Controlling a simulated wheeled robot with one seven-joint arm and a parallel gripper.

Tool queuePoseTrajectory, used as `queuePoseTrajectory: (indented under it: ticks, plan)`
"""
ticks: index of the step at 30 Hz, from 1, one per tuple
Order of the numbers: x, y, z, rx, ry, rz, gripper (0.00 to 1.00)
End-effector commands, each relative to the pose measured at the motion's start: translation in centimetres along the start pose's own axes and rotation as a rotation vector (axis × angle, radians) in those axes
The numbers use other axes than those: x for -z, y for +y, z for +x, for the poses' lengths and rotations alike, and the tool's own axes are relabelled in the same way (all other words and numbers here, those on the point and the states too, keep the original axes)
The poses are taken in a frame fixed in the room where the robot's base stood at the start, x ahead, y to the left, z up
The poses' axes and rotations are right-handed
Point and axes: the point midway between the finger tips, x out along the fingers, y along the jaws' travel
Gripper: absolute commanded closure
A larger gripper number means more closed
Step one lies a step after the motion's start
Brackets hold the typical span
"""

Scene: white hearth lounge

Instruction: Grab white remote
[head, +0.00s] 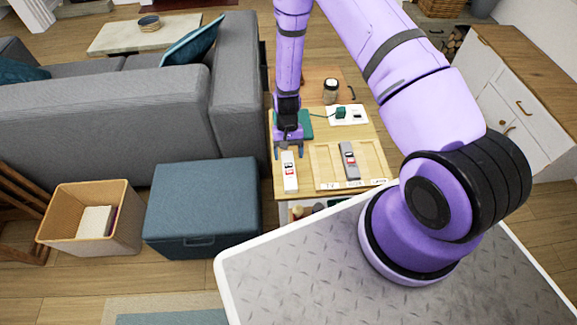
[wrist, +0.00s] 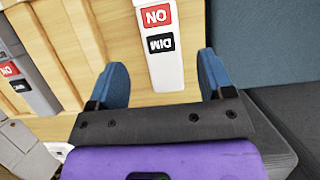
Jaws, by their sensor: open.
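The white remote (head: 289,171) lies on the wooden side table, left of a wooden tray, in the head view. My gripper (head: 289,151) is at the far end of the remote in the head view. In the wrist view my open gripper (wrist: 163,82) has its two blue fingers on either side of the remote's near end, with gaps on both sides. I cannot tell how high the fingertips are above the table.
A grey remote (head: 350,160) lies in the wooden tray (head: 328,168), with labels along its front edge. A green item on a white plate (head: 358,117) and a jar (head: 330,91) stand behind. The grey sofa (head: 238,90) and blue storage box (head: 203,207) are to the left.

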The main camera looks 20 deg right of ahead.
Motion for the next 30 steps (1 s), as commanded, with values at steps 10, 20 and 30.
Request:
queuePoseTrajectory:
  ticks: [10, 20, 30]
  plan:
    - [0.2, -0.2, 4.3, 0.000, -0.002, 0.000, 0.26]
    - [0.2, -0.2, 4.7, 0.000, -0.001, 0.000, 0.32]
    - [0.2, -0.2, 4.7, 0.000, -0.001, 0.000, 0.81]
